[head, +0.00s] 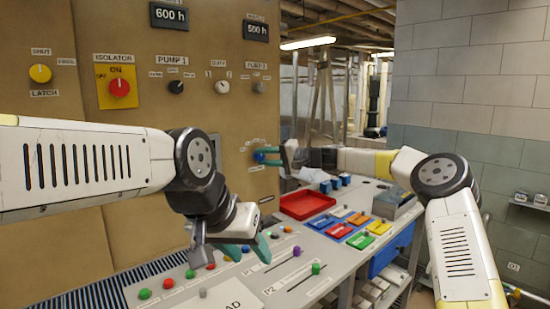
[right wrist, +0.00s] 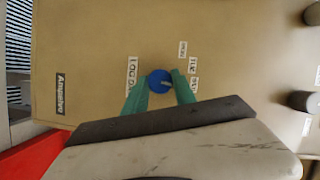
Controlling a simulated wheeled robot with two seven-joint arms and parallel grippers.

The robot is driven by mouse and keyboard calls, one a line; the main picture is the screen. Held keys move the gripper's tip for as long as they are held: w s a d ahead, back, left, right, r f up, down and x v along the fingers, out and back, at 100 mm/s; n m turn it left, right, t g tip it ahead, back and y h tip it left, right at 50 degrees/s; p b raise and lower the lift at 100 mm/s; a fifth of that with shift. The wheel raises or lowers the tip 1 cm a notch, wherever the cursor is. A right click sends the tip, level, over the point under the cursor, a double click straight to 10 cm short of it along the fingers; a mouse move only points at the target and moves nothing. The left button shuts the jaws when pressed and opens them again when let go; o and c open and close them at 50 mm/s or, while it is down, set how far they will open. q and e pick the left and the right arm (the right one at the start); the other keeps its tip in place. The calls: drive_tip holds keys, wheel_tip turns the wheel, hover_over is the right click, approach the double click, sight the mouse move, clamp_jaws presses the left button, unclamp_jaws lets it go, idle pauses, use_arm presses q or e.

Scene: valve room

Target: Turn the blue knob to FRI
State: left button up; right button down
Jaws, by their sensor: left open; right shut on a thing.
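The blue knob (right wrist: 159,82) is on the tan cabinet panel, with small white labels around it. It also shows in the head view (head: 259,157), partly hidden by the gripper. My right gripper (right wrist: 160,88) is shut on the knob, with one green finger on each side of it. The knob's light pointer mark faces right in the right wrist view. The labels are too small and turned for me to read FRI. My left gripper (head: 232,252) is open and empty above the sloped console, far from the knob.
The console (head: 262,278) below carries several coloured buttons and sliders. A red tray (head: 306,205) and several small coloured bins stand right of it. Other panel controls include a red isolator knob (head: 120,87) and a yellow knob (head: 40,73).

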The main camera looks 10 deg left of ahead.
drive_tip(key=m+y, duration=0.1)
drive_tip(key=m, duration=0.1)
drive_tip(key=m+y, duration=0.1)
drive_tip(key=m, duration=0.2)
drive_tip(key=shift+f+t, duration=0.2)
drive_tip(key=shift+t, duration=0.1)
drive_tip(key=shift+m+t+y, duration=0.3)
drive_tip(key=shift+m+t, duration=0.1)
drive_tip(key=shift+m, duration=0.9)
drive_tip(key=shift+m+t+y, duration=0.3)
drive_tip(key=shift+m+t, duration=0.1)
drive_tip(key=shift+m, duration=0.9)
drive_tip(key=c, duration=1)
unclamp_jaws()
drive_tip(key=v, duration=0.7)
drive_tip(key=shift+s+d+f, duration=0.1)
drive_tip(key=shift+d+f, duration=0.15)
drive_tip(key=shift+d, duration=0.1)
